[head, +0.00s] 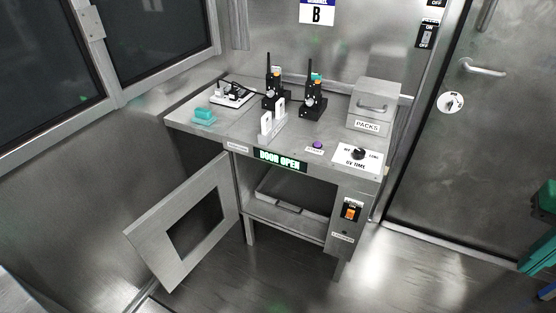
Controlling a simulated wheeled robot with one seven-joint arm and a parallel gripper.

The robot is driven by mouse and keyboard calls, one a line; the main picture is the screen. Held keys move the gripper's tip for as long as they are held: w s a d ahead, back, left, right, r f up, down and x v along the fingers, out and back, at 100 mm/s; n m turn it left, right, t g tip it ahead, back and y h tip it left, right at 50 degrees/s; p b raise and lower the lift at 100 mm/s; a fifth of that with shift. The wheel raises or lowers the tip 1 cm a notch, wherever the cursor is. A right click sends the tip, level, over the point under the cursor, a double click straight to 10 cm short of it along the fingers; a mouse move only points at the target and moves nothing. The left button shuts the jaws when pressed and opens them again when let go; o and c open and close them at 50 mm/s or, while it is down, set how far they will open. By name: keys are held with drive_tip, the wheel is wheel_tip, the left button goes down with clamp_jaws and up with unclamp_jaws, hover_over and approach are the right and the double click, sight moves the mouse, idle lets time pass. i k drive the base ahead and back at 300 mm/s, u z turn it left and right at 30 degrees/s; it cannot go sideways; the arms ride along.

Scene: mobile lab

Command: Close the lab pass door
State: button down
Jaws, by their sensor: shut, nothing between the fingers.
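The lab pass door (219,199) is a grey metal frame with a square window opening. It hangs at the left side of the compartment opening in the bench (185,124) and stands swung wide open, out to the left and front. A green display (280,160) above the opening reads DOOR OPEN. Inside the compartment a pale tray (294,204) shows. I cannot make out my gripper in this view, and nothing is seen touching the door.
A larger metal door (481,138) is at right. Floor (275,282) ahead looks clear.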

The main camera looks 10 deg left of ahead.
sight(172, 237)
drive_tip(key=k, duration=1.25)
drive_tip(key=u, duration=0.45)
drive_tip(key=i, duration=1)
drive_tip(key=z, duration=0.1)
drive_tip(key=k, duration=1)
drive_tip(key=u, duration=0.85)
drive_tip(key=i, duration=1.2)
drive_tip(key=u, duration=0.2)
